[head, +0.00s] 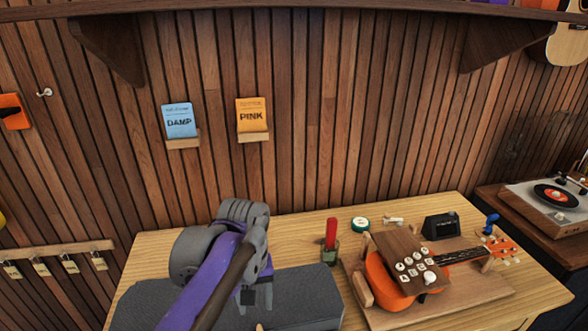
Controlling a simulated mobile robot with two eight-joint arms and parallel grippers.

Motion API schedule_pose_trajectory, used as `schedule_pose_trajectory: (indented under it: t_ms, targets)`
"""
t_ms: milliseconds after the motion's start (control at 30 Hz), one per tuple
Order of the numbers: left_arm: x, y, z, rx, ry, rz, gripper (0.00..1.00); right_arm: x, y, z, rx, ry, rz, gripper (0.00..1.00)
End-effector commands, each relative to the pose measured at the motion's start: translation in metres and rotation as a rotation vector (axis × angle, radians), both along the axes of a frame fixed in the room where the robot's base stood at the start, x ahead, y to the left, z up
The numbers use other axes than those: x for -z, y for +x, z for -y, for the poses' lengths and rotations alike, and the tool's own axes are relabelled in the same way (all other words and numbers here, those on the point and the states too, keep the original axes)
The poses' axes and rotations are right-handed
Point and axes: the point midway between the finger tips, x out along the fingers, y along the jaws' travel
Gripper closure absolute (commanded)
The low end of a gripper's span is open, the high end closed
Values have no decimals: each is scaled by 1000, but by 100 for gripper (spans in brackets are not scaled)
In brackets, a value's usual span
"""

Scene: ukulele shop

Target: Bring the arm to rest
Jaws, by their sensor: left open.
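My left arm (213,277), purple and grey, reaches up from the bottom edge over the left part of the wooden workbench. Its wrist bends over so that the left gripper (256,296) points down above a dark grey padded surface (311,297). The gripper's fingers are partly covered by my own arm; they look apart, with nothing seen between them. I cannot tell how far the fingertips are from the grey surface. My right gripper is not in view.
An orange ukulele (380,281) lies in a wooden cradle on the bench (163,249), a wooden block with white knobs (398,248) over its body. A black box (440,226) sits behind. A shelf (300,6) overhangs.

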Motion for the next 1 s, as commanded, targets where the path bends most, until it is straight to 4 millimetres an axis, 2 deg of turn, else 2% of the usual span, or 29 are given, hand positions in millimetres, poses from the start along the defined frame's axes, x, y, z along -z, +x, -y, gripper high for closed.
schedule_pose_trajectory:
  t_ms: [167,400,600,733,1000]
  targets:
    - [13,-28,-16,49,-8,84,48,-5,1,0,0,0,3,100]
    - [60,-92,-47,182,14,300,48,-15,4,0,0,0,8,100]
    - [96,-129,-60,260,55,425,48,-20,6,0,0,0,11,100]
    - [106,-138,-63,282,69,457,48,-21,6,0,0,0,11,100]
    - [107,-139,-63,285,70,460,48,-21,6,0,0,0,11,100]
